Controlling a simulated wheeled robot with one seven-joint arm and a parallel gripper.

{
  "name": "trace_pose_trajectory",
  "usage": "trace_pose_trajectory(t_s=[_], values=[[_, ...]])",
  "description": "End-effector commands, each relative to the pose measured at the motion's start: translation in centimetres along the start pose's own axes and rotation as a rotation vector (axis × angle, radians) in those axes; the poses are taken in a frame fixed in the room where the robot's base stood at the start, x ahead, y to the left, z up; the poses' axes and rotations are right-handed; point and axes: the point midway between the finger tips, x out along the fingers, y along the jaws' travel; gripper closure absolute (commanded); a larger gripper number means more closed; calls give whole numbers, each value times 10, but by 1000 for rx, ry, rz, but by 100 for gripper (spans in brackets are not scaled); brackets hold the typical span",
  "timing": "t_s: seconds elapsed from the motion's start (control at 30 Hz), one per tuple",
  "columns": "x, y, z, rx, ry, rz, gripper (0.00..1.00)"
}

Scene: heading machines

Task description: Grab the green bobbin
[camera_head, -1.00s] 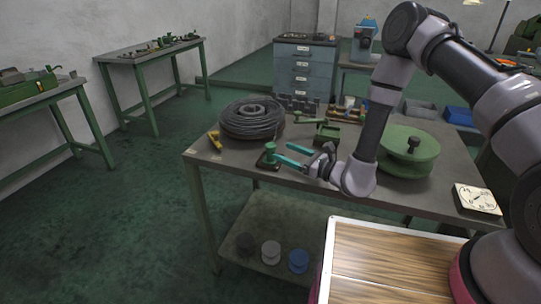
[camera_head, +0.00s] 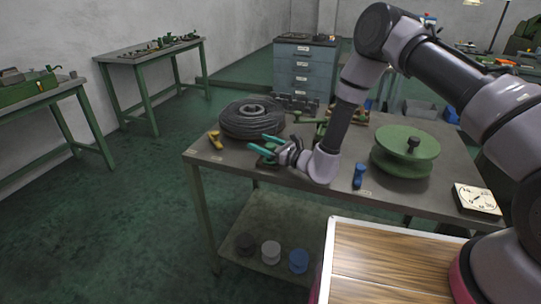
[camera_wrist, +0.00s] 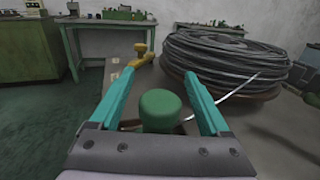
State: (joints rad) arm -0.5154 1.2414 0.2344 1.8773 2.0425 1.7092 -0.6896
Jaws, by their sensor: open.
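The small green bobbin (camera_wrist: 160,108) stands between the two teal fingers of my gripper (camera_wrist: 159,75) in the wrist view, with its rounded top facing the camera. The fingers are spread wide and I see a gap on both sides of the bobbin. In the head view my gripper (camera_head: 259,143) is low over the table's left part, and the bobbin is mostly hidden behind it.
A dark cable coil (camera_head: 250,118) lies just behind my gripper; it also shows in the wrist view (camera_wrist: 225,55). A yellow tool (camera_head: 215,140) lies at the table's left edge. A blue object (camera_head: 359,177) stands before the spool. A dial gauge (camera_head: 475,199) lies at the right.

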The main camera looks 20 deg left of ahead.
Motion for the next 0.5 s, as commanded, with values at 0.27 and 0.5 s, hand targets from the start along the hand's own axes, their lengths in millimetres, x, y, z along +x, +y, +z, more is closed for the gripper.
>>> trace_pose_trajectory(t_s=[0.27,0.5], values=[[0,0,0,0,0,-1,54],[0,0,0,0,0,-1,100]])
